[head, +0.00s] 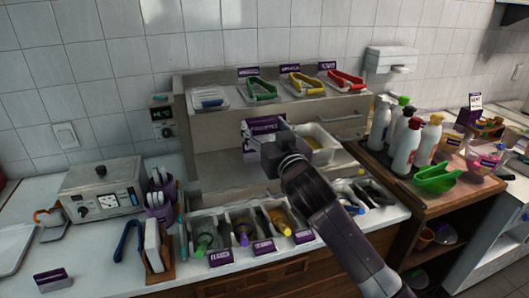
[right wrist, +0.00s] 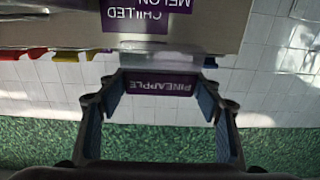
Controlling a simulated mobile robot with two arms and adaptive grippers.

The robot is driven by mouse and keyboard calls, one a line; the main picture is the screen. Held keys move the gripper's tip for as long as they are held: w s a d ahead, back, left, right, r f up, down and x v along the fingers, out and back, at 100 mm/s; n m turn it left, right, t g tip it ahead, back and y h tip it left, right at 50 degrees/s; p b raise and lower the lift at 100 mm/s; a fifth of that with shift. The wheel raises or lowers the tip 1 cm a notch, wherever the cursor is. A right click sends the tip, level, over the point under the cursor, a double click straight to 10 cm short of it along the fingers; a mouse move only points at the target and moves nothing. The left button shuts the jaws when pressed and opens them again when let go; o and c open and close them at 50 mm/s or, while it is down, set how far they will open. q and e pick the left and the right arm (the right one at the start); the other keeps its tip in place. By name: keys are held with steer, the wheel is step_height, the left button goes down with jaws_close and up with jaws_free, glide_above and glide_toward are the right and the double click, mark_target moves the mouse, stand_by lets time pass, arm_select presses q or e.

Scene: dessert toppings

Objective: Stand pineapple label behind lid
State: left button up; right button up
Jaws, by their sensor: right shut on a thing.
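My right gripper (head: 268,150) is over the middle of the serving station, in front of the upper shelf. In the right wrist view the purple pineapple label (right wrist: 158,84) sits between its fingertips, its text upside down. The gripper is shut on it. In the head view a purple card (head: 262,124) shows just behind the gripper; I cannot tell which card it is. On the upper shelf, clear lids carry blue (head: 211,102), green (head: 263,88), yellow (head: 303,83) and red (head: 346,79) tongs. Purple labels stand behind the green, yellow and red ones. My left gripper is out of view.
Topping bins (head: 242,222) with labels line the front. Squeeze bottles (head: 404,145) stand on the right. A control box (head: 102,190) stands at the left.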

mark_target(274, 128)
step_height(274, 128, up, 10)
steer(key=shift+f+b, duration=0.15)
steer(key=shift+b, duration=0.5)
steer(key=shift+h, duration=0.3)
steer(key=s+d+f, duration=0.1)
steer(key=f, duration=0.2)
steer(key=s+d+f, duration=0.1)
steer(key=f, duration=0.3)
steer(key=s+d+f, duration=0.1)
steer(key=f, duration=0.2)
steer(key=shift+s+d+f, duration=0.15)
steer(key=shift+s+d, duration=0.05)
steer(key=shift+d, duration=0.05)
steer(key=s+d+f+m+h, duration=0.1)
steer(key=s+d+f+h, duration=0.1)
steer(key=s+d+f, duration=0.6)
steer(key=s+d+f+m+h, duration=0.2)
steer(key=s+d+f, duration=0.5)
steer(key=s, duration=0.8)
steer(key=shift+d+f+m+t+h, duration=0.3)
steer(key=shift+d+f+t+h, duration=0.15)
steer(key=shift+f, duration=0.3)
steer(key=shift+a, duration=0.1)
steer(key=s+f, duration=0.3)
steer(key=s, duration=0.5)
